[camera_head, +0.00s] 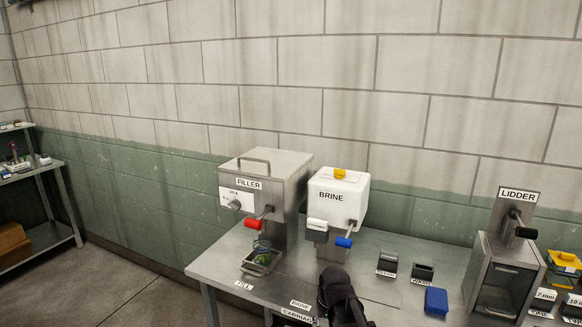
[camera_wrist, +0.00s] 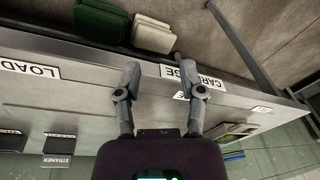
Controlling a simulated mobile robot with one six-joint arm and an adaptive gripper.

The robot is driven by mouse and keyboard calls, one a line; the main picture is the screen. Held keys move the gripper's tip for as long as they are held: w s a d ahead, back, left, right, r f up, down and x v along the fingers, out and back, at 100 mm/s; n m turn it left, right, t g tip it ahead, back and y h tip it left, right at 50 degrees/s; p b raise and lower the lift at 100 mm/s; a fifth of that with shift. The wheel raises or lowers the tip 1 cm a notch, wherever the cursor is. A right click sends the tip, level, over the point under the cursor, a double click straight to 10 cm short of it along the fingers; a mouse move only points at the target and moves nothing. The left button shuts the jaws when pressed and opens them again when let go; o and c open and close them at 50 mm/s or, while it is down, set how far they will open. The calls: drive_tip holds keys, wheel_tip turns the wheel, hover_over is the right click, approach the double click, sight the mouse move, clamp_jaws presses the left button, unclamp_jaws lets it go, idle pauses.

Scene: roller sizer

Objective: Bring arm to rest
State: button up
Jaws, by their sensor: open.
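My gripper (camera_wrist: 161,68) is open in the wrist view, its two grey fingers spread with nothing between them. Its fingers show over the front edge of the metal bench (camera_wrist: 90,85), near the CARRIAGE label (camera_wrist: 192,80). In the head view a black part of my arm rises at the bottom middle, in front of the bench (camera_head: 225,265). The fingertips cannot be made out there.
The filler (camera_head: 290,185), with a red-handled crank, the white brine box (camera_head: 350,200) and the lidder (camera_head: 510,265) stand on the bench. A blue block (camera_head: 436,301) lies right of my arm. A shelf (camera_head: 45,240) stands far left. Open floor (camera_head: 110,285) lies between.

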drive_tip(key=s+d+f+g+h, duration=0.1)
drive_tip(key=s+d, duration=0.8)
drive_tip(key=shift+s+f+m+b, duration=0.15)
drive_tip(key=shift+s+m+b, duration=0.15)
drive_tip(key=shift+s+b, duration=0.05)
